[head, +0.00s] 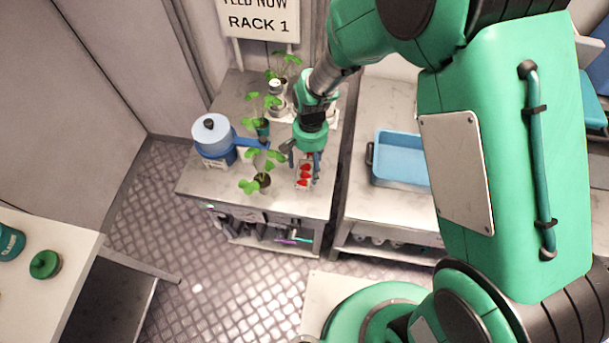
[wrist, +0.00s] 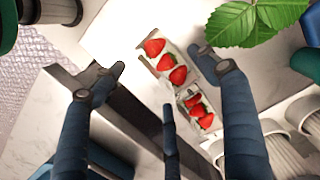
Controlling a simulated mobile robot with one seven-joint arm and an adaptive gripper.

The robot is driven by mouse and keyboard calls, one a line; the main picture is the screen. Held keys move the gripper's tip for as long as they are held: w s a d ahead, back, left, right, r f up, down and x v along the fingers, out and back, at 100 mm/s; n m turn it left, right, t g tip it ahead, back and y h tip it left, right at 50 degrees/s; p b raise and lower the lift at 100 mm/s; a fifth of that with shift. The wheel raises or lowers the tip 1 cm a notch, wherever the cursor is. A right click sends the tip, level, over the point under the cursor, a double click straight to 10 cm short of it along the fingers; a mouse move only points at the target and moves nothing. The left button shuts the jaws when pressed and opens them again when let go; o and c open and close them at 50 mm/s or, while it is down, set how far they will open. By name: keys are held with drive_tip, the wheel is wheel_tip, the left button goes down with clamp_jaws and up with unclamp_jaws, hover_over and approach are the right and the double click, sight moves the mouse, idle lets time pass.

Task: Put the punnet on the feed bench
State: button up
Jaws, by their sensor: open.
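The punnet (head: 304,175), a small clear tray with several red strawberries, appears to sit on the grey-white bench (head: 322,204) below the RACK 1 sign, near its front right. It also shows in the wrist view (wrist: 181,78). My gripper (head: 303,156) is open just above and behind the punnet.
Potted seedlings (head: 262,180) stand close left of the punnet, with a blue pot (head: 212,140) further left. A sign (head: 259,18) hangs behind. A gap separates this bench from a right-hand one with a blue tray (head: 400,158). A table (head: 75,235) is at lower left.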

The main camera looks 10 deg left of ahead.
sight(308, 175)
drive_tip(key=shift+s+f+b, duration=0.15)
drive_tip(key=shift+f+b, duration=0.2)
drive_tip(key=shift+f, duration=0.9)
drive_tip(key=shift+s+f+b, duration=0.1)
drive_tip(key=shift+f+b, duration=0.2)
drive_tip(key=shift+f, duration=0.95)
drive_tip(key=shift+f, duration=0.2)
drive_tip(key=shift+c, duration=0.5)
drive_tip(key=c, duration=1.1)
drive_tip(key=shift+o, duration=0.2)
drive_tip(key=shift+r, duration=0.1)
wheel_tip(308, 175, up, 10)
drive_tip(key=p, duration=0.2)
drive_tip(key=shift+r, duration=0.15)
